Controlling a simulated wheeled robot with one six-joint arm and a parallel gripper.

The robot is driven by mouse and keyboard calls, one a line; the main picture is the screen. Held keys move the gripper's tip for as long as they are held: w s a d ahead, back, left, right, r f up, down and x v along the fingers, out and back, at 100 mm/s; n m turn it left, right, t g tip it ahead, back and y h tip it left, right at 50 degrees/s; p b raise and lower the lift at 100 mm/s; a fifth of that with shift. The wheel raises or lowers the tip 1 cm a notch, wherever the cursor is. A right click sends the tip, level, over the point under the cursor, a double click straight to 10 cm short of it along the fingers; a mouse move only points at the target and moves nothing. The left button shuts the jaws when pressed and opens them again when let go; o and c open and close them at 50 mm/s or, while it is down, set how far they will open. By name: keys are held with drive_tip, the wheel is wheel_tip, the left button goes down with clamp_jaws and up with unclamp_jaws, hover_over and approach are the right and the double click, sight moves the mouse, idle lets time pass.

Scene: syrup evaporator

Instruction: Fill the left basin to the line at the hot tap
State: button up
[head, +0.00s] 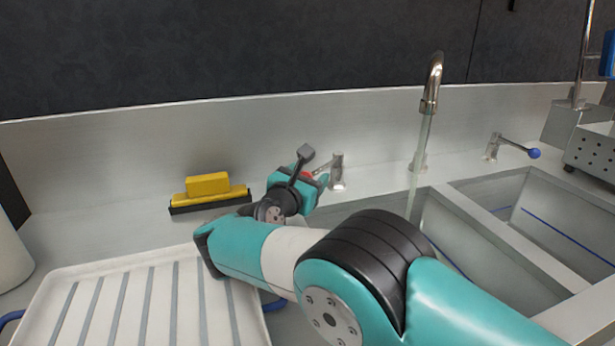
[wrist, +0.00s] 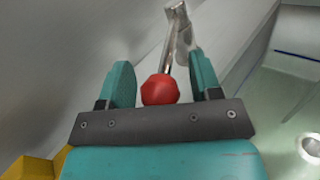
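My gripper (head: 312,180) is at the hot tap (head: 337,172), left of the spout. In the wrist view, the tap's red knob (wrist: 160,90) is between my two fingers, with a narrow gap showing on each side, so the gripper is open around it. Its metal lever (wrist: 168,52) runs up to the tap body. Water falls from the curved spout (head: 434,80) into the left basin (head: 450,228). A blue line shows on the basin wall in the wrist view (wrist: 297,55), above pale green water and a drain (wrist: 312,147). My arm hides much of this basin in the head view.
A cold tap with a blue knob (head: 534,153) stands to the right of the spout. The right basin (head: 530,215) has a blue line. A yellow squeegee (head: 208,187) and a ribbed white drainboard (head: 140,300) are on the left. A perforated metal box (head: 594,152) stands far right.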

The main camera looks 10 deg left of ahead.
drive_tip(key=shift+s+r, duration=0.1)
drive_tip(key=v, duration=0.1)
drive_tip(key=b+v, duration=0.1)
drive_tip(key=v, duration=0.1)
drive_tip(key=b+v, duration=0.1)
drive_tip(key=v, duration=0.1)
drive_tip(key=shift+s+a+f, duration=0.1)
drive_tip(key=shift+s+f, duration=0.05)
drive_tip(key=shift+f, duration=0.25)
drive_tip(key=s+b, duration=0.1)
drive_tip(key=b, duration=0.2)
drive_tip(key=shift+s+a+b, duration=0.1)
drive_tip(key=shift+a+b, duration=0.05)
drive_tip(key=shift+b, duration=0.25)
drive_tip(key=shift+s+r+b, duration=0.3)
drive_tip(key=shift+s+b, duration=0.05)
drive_tip(key=shift+b, duration=0.25)
